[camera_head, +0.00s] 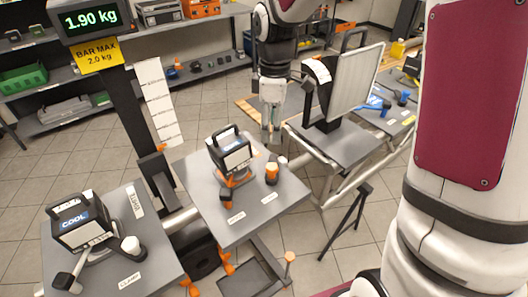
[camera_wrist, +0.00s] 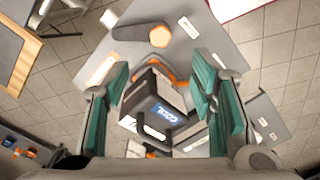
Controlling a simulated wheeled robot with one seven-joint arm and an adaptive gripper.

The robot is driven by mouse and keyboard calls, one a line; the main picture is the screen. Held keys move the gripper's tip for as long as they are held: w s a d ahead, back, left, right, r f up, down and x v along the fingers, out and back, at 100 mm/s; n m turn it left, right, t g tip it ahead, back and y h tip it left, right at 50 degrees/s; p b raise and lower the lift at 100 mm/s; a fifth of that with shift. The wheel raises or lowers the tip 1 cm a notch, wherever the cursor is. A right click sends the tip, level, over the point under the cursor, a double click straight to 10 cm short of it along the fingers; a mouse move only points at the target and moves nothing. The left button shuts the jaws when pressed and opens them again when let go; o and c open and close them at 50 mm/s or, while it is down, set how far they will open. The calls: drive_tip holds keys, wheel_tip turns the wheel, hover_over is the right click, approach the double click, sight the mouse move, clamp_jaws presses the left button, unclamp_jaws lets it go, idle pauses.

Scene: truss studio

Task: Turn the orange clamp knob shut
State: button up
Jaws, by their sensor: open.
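A lamp head (camera_head: 232,152) in an orange bracket stands on the middle grey table (camera_head: 215,195). An orange knob (camera_head: 272,173) stands upright to its right. In the wrist view an orange six-sided knob (camera_wrist: 159,36) sits at the end of a dark arm, beyond the fingertips. The lamp head, marked COOL, shows between the fingers in the wrist view (camera_wrist: 158,104). My gripper (camera_head: 271,135) is open and empty, above the table's far side, apart from the knob. Its green-padded fingers show in the wrist view (camera_wrist: 160,90). How far the knob is turned cannot be told.
A second lamp (camera_head: 82,222) stands on the left table (camera_head: 150,265). A scale post (camera_head: 135,120) reading 1.90 kg rises between the tables. A flat panel (camera_head: 355,80) stands on the right table. Orange-tipped stand parts (camera_head: 290,257) lie below the middle table.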

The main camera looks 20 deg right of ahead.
sight(272, 166)
wheel_tip(272, 166, down, 14)
drive_tip(key=shift+r+p, duration=0.2)
drive_tip(key=shift+p, duration=0.2)
drive_tip(key=shift+c, duration=0.6)
clamp_jaws()
